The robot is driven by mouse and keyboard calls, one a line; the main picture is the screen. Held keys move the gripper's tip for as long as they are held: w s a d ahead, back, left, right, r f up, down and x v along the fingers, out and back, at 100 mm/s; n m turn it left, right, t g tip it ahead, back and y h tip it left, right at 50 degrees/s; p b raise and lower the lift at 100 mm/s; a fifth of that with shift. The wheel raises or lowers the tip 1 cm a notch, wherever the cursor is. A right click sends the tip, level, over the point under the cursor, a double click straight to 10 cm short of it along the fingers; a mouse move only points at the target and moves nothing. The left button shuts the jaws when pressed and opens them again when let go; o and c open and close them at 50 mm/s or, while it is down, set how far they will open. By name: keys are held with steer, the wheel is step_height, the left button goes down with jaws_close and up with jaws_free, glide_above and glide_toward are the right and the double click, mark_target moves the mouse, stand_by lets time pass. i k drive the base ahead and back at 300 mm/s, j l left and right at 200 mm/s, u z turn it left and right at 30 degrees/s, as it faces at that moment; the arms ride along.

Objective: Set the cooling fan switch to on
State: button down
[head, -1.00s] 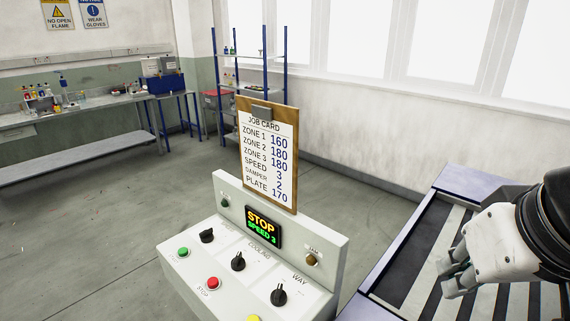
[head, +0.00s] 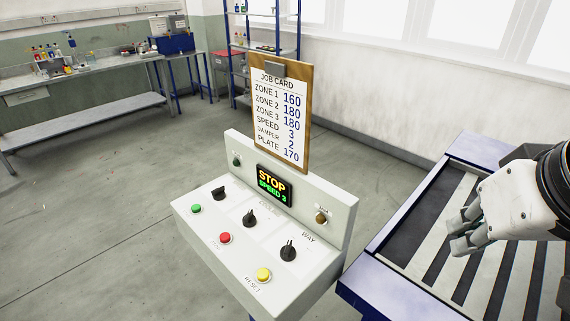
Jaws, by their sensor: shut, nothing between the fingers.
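The white control box (head: 205,232) stands in the lower middle of the head view with three black knobs on its sloped top. The middle knob (head: 249,217) lies just below a faint label that read as cooling a second ago; it appears to be the cooling fan switch. Its position marks are too small to read. My gripper (head: 458,238) is shut and empty at the right, well apart from the box, above a striped bed.
Other knobs (head: 218,193) (head: 288,251) flank the middle one. Green (head: 196,209), red (head: 225,238) and yellow (head: 263,275) buttons sit in front. A display (head: 273,185) reads STOP, SPEED 3. A job card (head: 279,117) stands behind. The striped bed (head: 429,250) has a raised blue-grey edge.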

mark_target(249, 220)
steer(key=i+j+u, duration=0.1)
steer(key=u, duration=0.35)
steer(key=i+u, duration=0.3)
steer(key=u, duration=0.15)
